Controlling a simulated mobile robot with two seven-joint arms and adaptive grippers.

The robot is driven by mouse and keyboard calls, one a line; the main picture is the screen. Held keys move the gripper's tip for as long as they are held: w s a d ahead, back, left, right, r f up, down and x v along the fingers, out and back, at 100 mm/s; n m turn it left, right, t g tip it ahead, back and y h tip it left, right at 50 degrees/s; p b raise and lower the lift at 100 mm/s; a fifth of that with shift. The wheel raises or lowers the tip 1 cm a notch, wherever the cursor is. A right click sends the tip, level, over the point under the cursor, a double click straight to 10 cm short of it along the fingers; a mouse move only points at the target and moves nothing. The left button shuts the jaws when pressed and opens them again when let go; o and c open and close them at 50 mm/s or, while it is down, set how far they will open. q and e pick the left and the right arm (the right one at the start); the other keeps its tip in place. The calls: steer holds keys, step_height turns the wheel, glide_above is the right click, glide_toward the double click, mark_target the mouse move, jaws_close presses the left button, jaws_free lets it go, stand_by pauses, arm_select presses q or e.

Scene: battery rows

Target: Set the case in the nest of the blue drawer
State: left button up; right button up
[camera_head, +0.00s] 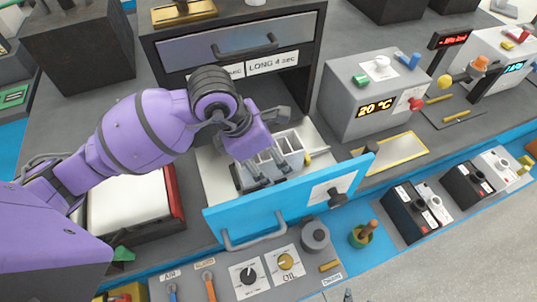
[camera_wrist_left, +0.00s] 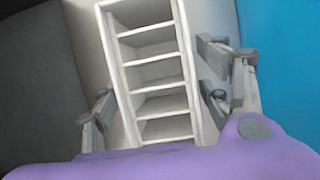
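The blue drawer (camera_head: 290,200) is pulled out, with its blue front toward me and a pale grey inside. The case (camera_head: 291,141) is light grey with a row of open, empty compartments. It is in the drawer area; my gripper hides part of it and the nest, so I cannot tell whether it is seated. My left gripper (camera_head: 268,150) reaches down over it. In the left wrist view the case (camera_wrist_left: 155,70) lies between the fingers of the left gripper (camera_wrist_left: 155,105), which appear spread, with small gaps at its sides. My right gripper is not in view.
The cabinet marked "LONG 4 sec" (camera_head: 318,45) stands behind the drawer. A grey box reading 20 °C (camera_head: 345,105) stands to its right. A red-edged white tray (camera_head: 130,205) is on the left.

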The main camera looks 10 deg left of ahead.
arm_select(q)
steer(key=shift+r, duration=0.3)
steer(key=v, duration=1.1)
steer(key=shift+s+a+r+p, duration=0.1)
steer(key=shift+r+p, duration=0.2)
steer(key=shift+r, duration=0.05)
stand_by(0.8)
